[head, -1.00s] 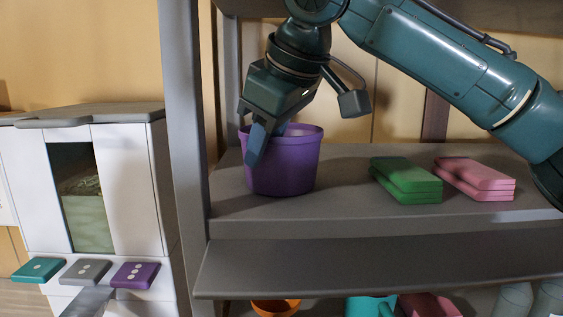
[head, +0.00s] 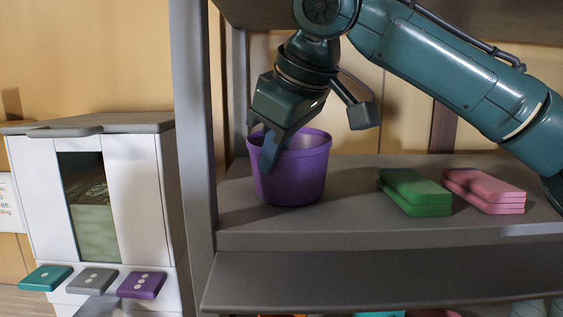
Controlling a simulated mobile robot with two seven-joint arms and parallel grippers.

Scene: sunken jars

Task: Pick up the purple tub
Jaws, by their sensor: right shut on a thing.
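The purple tub (head: 302,174) stands upright at the left end of the grey shelf board, near the left post. My right gripper (head: 268,150) reaches down onto its left rim, with one finger outside the front-left wall. It is shut on the tub's wall; the other finger is mostly hidden. The tub's base looks to be on or very close to the shelf; I cannot tell if there is a gap. My left gripper is not in view.
A green stack (head: 413,193) and a pink stack (head: 485,190) lie to the right on the shelf (head: 345,210). The grey post (head: 194,130) stands left of the tub. A white cabinet (head: 133,190) with teal, grey and purple tabs is further left.

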